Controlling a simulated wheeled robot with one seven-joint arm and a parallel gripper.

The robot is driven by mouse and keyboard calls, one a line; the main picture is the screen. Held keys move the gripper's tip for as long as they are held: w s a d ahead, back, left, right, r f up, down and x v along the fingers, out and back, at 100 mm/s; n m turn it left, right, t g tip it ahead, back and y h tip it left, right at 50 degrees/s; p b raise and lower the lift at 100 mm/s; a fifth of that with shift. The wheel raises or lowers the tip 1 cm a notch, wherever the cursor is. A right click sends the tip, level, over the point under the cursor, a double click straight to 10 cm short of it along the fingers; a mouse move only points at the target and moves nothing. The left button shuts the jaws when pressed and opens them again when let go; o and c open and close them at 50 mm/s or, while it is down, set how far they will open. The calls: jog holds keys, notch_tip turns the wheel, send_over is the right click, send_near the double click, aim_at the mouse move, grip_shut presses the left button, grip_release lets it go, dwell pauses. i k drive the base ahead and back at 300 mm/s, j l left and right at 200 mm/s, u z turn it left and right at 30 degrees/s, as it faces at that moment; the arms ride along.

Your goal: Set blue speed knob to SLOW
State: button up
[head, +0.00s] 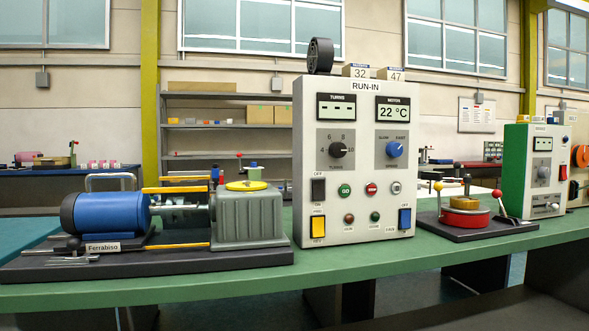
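The blue speed knob (394,149) is on the right half of the white RUN-IN control panel (350,255). Its grey plate (392,138) carries the label SLOW at upper left and FAST at upper right. A pale pointer mark on the knob seems to lean toward the upper right, the FAST side, but it is small. Nothing covers the knob. My gripper is not in view.
A black TURNS knob (338,150) sits left of the blue knob. Below are buttons, a dark rocker switch (318,189), a yellow switch (318,227) and a blue switch (404,219). A blue motor rig (105,212) stands left, a red round fixture (465,217) right.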

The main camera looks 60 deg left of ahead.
aim_at(393, 149)
jog(key=u, duration=1.8)
